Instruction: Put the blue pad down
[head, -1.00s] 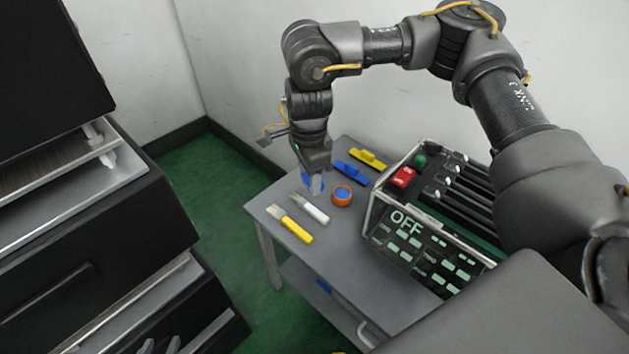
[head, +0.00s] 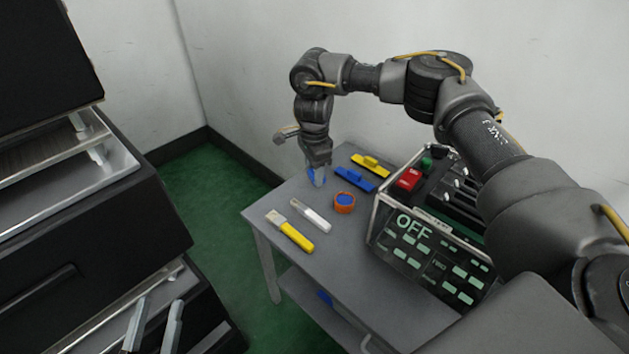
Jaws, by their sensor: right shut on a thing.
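My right gripper (head: 318,180) points down at the table's far left part, shut on the blue pad (head: 312,174). The fingers hide part of this pad. It is low over the grey table top (head: 345,265), and I cannot tell whether it touches it. My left gripper (head: 155,327) shows only as two fingers at the bottom left edge. They stand apart with nothing seen between them.
Right of the held pad lie a blue block with a handle (head: 354,179) and a yellow one (head: 371,165). An orange-and-blue round piece (head: 344,203), a white brush (head: 311,216) and a yellow brush (head: 290,232) lie nearer. A control box (head: 425,250) reading OFF stands right.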

